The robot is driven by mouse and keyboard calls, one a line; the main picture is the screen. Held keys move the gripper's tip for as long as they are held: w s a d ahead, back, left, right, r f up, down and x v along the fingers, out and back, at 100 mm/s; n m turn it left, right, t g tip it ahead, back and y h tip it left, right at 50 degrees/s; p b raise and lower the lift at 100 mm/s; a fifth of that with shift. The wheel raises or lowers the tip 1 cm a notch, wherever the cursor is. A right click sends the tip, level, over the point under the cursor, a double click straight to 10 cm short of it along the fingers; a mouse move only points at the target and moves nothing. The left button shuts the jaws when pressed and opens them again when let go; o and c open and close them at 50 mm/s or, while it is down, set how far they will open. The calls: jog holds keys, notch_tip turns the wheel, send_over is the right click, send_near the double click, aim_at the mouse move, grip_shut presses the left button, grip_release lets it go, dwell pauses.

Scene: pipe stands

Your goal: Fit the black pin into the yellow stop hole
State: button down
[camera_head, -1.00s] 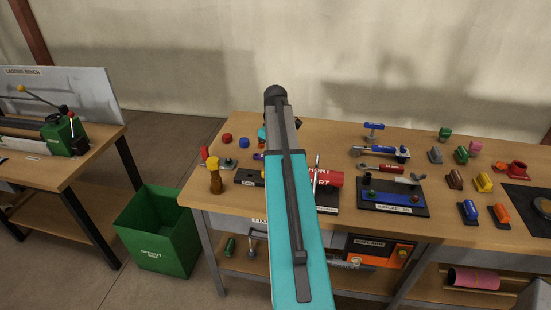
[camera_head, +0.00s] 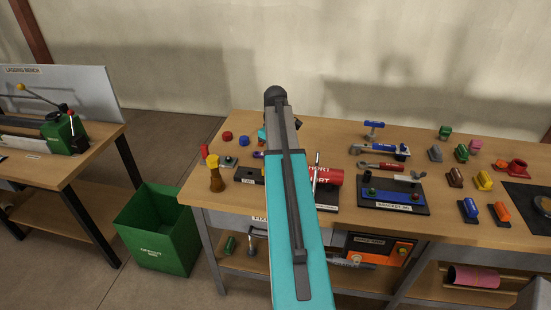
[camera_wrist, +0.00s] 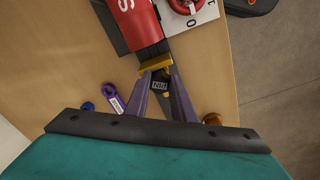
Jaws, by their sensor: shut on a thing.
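My gripper (camera_wrist: 157,73) points down over the bench in the wrist view, its two fingers closed in on a thing at their tips. I take this to be the black pin, but its outline is mostly hidden by the fingertips and cannot be made out clearly. A yellow piece (camera_wrist: 154,65), likely the yellow stop, shows right at the tips. I cannot tell whether it touches the pin, and its hole is not visible. A dark piece (camera_wrist: 152,48) runs between the yellow piece and a red cylinder (camera_wrist: 133,20). In the head view my arm hides the gripper.
A black labelled block (camera_head: 248,176) lies left of my arm, near a yellow-brown knob (camera_head: 215,172). A purple spanner (camera_wrist: 114,97) lies beside the fingers. A blue-topped board (camera_head: 394,197) stands to the right. A green bin (camera_head: 160,245) is on the floor left of the bench.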

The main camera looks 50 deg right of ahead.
jog(key=shift+r+p, duration=0.1)
jog(key=shift+p, duration=0.2)
jog(key=shift+r, duration=0.35)
jog(key=c, duration=1.4)
grip_release()
jog(key=shift+c, duration=0.2)
jog(key=shift+r+p, duration=1.8)
jog(key=shift+r, duration=0.75)
